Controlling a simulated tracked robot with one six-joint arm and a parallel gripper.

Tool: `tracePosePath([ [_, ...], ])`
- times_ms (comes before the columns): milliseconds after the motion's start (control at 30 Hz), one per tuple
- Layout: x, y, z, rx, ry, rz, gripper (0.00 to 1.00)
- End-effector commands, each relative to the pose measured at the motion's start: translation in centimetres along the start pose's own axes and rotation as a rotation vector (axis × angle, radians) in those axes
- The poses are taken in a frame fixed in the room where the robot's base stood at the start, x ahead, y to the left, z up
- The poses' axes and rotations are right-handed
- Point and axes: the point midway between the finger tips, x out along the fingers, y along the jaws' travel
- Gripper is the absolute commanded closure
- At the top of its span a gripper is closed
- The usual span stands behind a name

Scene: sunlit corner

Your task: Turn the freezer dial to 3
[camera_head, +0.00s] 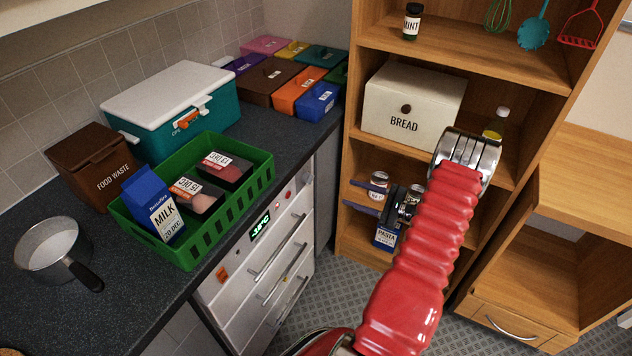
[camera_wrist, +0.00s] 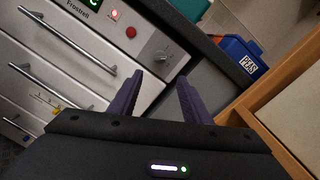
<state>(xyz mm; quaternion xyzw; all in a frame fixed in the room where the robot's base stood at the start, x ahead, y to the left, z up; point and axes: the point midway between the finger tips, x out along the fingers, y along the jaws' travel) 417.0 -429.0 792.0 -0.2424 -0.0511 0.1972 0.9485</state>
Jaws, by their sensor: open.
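The freezer (camera_head: 245,290) is a white front with several drawers under the counter; it also shows in the wrist view (camera_wrist: 75,60). Its dial (camera_wrist: 163,57) is a small grey knob at the right end of the control panel, beside a red button (camera_wrist: 131,32). The dial (camera_head: 305,179) is small in the head view, and I cannot read its setting. My gripper (camera_head: 366,197) has purple fingers and is open and empty, in front of the shelf unit and to the right of the freezer. In the wrist view the open fingers (camera_wrist: 157,92) point toward the panel below the dial, apart from it.
A green crate (camera_head: 205,237) with milk and meat packs stands on the counter above the freezer, near a cooler box (camera_head: 175,112) and a pan (camera_head: 52,245). The wooden shelf unit (camera_head: 350,150) is close behind my gripper. A blue peas box (camera_wrist: 243,55) is at the counter edge.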

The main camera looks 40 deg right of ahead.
Motion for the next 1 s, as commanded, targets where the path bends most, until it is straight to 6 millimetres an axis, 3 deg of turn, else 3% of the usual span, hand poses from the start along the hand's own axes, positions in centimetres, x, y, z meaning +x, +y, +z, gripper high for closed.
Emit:
tracePosePath([
  [467,0.9,0.1,0.1,-0.001,-0.001,0.004,0.56],
  [1000,8.6,0.2,0.1,-0.001,-0.002,0.006,0.56],
])
